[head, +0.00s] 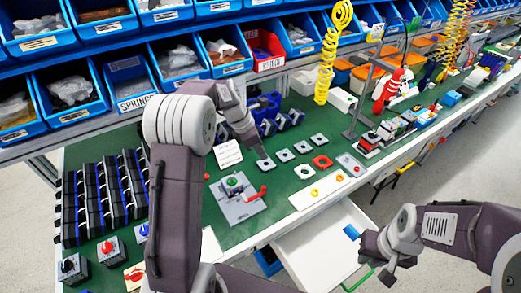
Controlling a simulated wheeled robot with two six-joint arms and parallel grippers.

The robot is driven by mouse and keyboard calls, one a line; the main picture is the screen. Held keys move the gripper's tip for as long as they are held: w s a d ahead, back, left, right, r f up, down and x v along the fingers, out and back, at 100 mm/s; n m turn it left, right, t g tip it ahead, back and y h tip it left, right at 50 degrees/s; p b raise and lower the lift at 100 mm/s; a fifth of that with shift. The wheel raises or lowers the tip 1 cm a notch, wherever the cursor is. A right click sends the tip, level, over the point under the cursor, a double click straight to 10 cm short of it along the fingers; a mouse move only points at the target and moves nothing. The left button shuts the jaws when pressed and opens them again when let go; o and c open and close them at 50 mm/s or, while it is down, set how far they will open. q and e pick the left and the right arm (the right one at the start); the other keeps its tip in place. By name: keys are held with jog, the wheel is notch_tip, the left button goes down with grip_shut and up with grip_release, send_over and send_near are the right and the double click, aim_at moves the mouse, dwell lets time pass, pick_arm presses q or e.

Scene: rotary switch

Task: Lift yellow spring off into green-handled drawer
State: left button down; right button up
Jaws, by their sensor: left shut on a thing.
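The open drawer (312,248) is white inside, with a blue item at its right side and a green handle (358,280) at the front. My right gripper (377,262) is beside the handle; whether it touches it is unclear. My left gripper (258,153) points down over the green bench, at the first grey square plate (265,164) in a row. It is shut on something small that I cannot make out. A small yellow piece (314,192) lies on a white plate. Large yellow coils (327,70) hang from above. I cannot tell which yellow thing is the spring.
A grey fixture (237,200) with a green knob and red lever stands left of the drawer. Dark racks (105,195) fill the bench's left side. Blue bins (130,85) line the shelf behind. A press stand (367,95) stands at back right.

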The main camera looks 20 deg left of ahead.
pick_arm(q)
jog(key=shift+r+p, duration=3.55)
jog(key=shift+p, duration=0.15)
jog(key=shift+f, duration=0.1)
